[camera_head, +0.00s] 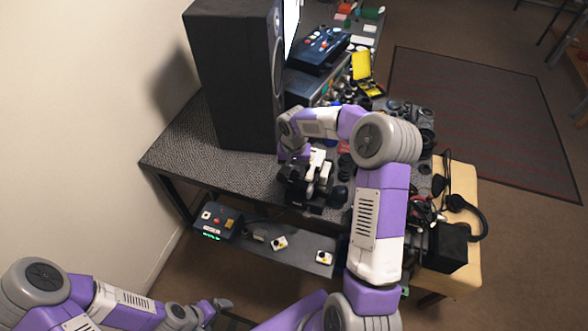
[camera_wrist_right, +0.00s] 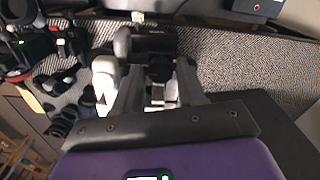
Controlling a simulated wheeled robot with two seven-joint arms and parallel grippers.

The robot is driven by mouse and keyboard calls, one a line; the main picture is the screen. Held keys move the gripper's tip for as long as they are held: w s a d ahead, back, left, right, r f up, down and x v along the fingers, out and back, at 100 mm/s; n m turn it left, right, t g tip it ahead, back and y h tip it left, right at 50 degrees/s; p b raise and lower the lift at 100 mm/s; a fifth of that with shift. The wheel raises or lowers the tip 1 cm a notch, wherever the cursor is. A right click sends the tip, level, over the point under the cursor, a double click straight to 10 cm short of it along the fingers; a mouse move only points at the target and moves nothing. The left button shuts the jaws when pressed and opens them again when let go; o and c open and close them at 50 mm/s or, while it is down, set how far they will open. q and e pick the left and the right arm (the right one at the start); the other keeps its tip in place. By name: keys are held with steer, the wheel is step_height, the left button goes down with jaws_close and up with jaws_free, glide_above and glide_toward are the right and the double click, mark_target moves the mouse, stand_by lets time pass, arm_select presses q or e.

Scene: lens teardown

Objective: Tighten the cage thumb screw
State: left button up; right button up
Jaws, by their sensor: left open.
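A small dark device with white parts (camera_head: 318,184) stands at the front of the patterned table and may be the cage. My right gripper (camera_head: 303,172) reaches down to it from above and partly hides it. In the right wrist view, the two fingers of my right gripper (camera_wrist_right: 159,88) stand apart on either side of a round black knob (camera_wrist_right: 159,69). I cannot tell whether they touch it. The knob sits by a dark cylinder (camera_wrist_right: 152,40), and may be the thumb screw. My left gripper (camera_head: 215,307) is open and empty, low in front of the table.
A tall black speaker (camera_head: 232,75) stands on the patterned table (camera_head: 187,150) at the left. Several lens parts crowd the table right of my right gripper. A lower shelf (camera_head: 262,250) holds a control box (camera_head: 215,222). Headphones (camera_head: 468,212) lie at the right.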

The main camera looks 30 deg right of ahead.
jaws_close()
